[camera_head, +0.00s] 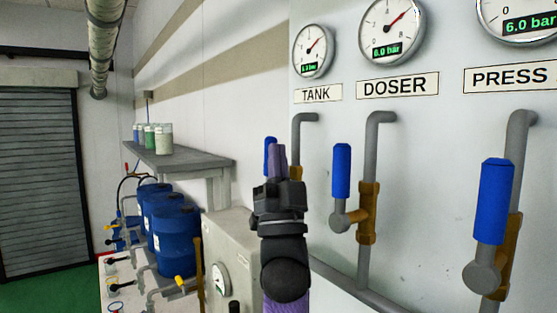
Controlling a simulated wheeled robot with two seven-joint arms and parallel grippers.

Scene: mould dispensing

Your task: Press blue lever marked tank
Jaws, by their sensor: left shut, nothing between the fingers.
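The blue tank lever (268,152) is on the pipe below the TANK label (319,93). Only its upper part shows; the rest is hidden behind my left gripper. My left gripper (278,157) is shut and empty, fingers pointing up, right in front of this lever in the picture. I cannot tell whether the fingers touch it. The TANK gauge (313,51) hangs above the label. My right gripper is not in view.
To the right are the upright blue DOSER lever (341,171) and the larger blue PRESS lever (494,202). A grey cabinet (226,232) stands below left. Blue drums (174,232) and a shelf (186,158) with jars are further left.

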